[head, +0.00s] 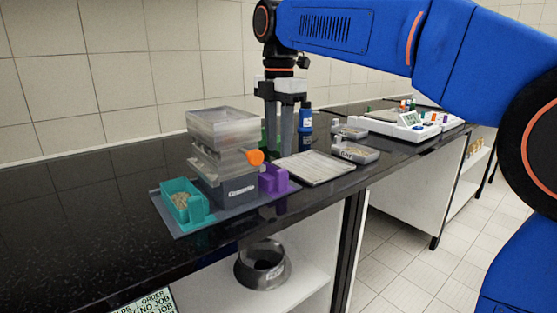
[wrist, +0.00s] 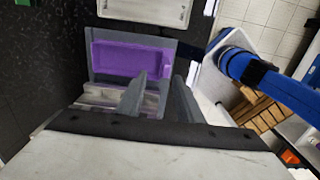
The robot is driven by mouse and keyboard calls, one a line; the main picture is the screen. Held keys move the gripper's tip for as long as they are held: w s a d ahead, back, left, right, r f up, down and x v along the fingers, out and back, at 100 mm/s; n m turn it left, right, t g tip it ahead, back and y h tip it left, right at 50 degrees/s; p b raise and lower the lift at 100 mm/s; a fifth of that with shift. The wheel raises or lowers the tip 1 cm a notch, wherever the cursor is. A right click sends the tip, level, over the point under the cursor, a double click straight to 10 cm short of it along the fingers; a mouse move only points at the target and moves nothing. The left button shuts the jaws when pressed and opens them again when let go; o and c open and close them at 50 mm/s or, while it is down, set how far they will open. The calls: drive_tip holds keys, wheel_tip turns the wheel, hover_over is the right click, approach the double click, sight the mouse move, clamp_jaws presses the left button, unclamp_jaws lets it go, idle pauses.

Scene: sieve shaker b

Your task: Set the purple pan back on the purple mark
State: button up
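The purple pan (head: 273,180) is at the right end of the grey base mat, close beside the sieve shaker in the head view. In the wrist view the pan (wrist: 130,58) looks upright and empty, on a grey surface beyond my fingers. No separate purple mark can be made out; whether one lies under the pan is hidden. My gripper (head: 279,145) points down above and behind the pan in the head view. In the wrist view its two fingers (wrist: 160,80) are apart, with no held object visible between them; a purple part of the pan shows near their tips.
The sieve shaker (head: 222,150) with an orange knob (head: 255,157) stands left of the pan. A teal pan (head: 180,203) of grains is at the mat's left end. A light tray (head: 314,167), a blue bottle (head: 305,122) and grey dishes (head: 354,152) stand to the right.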

wheel_tip(320, 180, up, 6)
drive_tip(key=s+d+f+m+t, duration=0.1)
drive_tip(key=s+d+f+m, duration=0.5)
drive_tip(key=d, duration=0.2)
drive_tip(key=s+d+f+m+t, duration=0.1)
drive_tip(key=s+d+f+m, duration=0.45)
drive_tip(key=d+f, duration=0.2)
drive_tip(key=s+d+f+m+t, duration=0.1)
drive_tip(key=s+d+f+m, duration=0.3)
drive_tip(key=f, duration=0.6)
drive_tip(key=s+d+f+m+t, duration=0.1)
drive_tip(key=s+d+f+m, duration=0.4)
drive_tip(key=s+f+m, duration=0.4)
drive_tip(key=shift+s+f+t, duration=0.2)
drive_tip(key=shift+f+t, duration=0.2)
